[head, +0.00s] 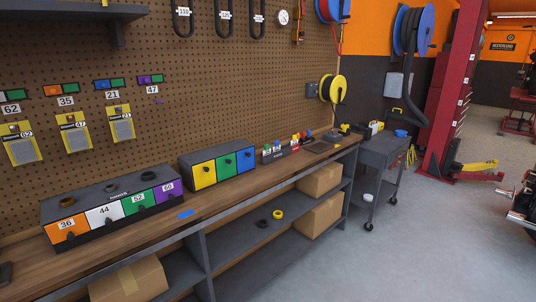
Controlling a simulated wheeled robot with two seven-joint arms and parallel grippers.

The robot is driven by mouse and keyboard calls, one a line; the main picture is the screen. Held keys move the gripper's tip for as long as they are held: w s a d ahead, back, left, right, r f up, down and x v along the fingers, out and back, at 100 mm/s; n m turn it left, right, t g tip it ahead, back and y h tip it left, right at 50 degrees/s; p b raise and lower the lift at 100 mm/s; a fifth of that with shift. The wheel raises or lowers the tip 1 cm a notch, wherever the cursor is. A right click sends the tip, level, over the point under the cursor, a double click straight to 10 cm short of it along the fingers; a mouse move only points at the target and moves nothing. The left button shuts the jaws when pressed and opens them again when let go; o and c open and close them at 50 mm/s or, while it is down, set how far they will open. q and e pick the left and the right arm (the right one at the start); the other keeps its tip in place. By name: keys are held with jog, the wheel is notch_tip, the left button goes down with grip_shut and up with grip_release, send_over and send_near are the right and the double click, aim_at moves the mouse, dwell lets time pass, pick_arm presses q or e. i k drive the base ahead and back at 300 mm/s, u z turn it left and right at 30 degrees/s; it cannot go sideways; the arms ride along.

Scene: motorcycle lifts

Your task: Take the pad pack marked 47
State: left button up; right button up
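Three yellow pad packs hang on the pegboard at the left in the head view. The middle pack (75,135) carries a tag that reads 47 and hangs below the wall label 35 (65,101). The left pack (21,146) is tagged 62 and hangs below the label 62. The right pack (121,125) is tagged 21 and hangs below the label 21. The wall label 47 (152,89) has no pack below it. Neither of my grippers is in view.
A wooden bench (222,199) runs below the pegboard. On it stand a drawer unit (112,190) with numbered coloured fronts and a second drawer unit (215,148). A grey cart (384,151) stands past the bench's far end.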

aim_at(76, 136)
jog(key=u, duration=1.25)
jog(key=k, duration=0.6)
jog(key=z, duration=0.45)
jog(key=i, duration=0.35)
jog(key=z, duration=0.7)
jog(key=i, duration=1.6)
jog(key=u, duration=0.7)
